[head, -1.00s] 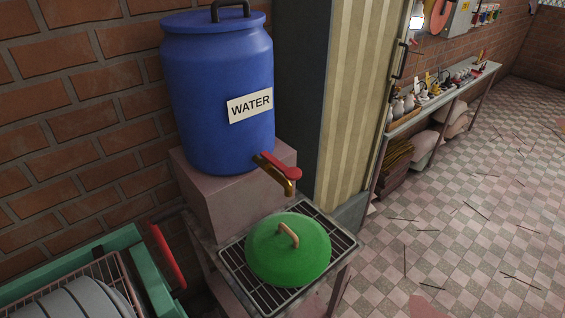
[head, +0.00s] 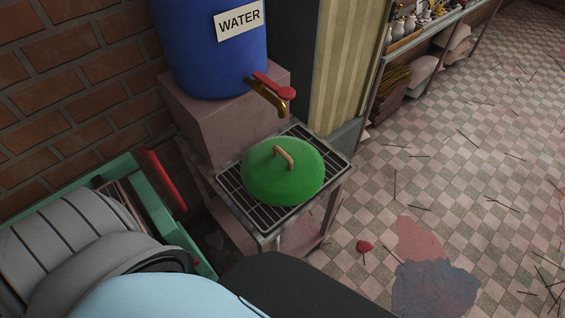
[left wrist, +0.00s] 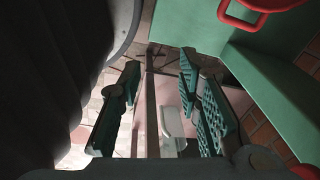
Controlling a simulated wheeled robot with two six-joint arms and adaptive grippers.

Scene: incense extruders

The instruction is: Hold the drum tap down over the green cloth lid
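The blue water drum (head: 215,62) stands on a pinkish block, with its upper part out of the head view. Its brass tap (head: 268,97) has a red lever (head: 276,85) and sticks out over the stand. The green cloth lid (head: 282,180) with a tan handle lies on the wire rack under the tap. My left gripper (left wrist: 160,100) shows in the left wrist view with its toothed fingers apart and nothing between them. It is not seen in the head view, where a grey and light blue arm of mine fills the lower left. My right gripper is not in view.
A green frame with a red handle (head: 166,180) stands left of the rack stand. A shelf with jars (head: 425,35) is at the back right. The tiled floor (head: 420,170) at right is open, with scattered sticks and stains.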

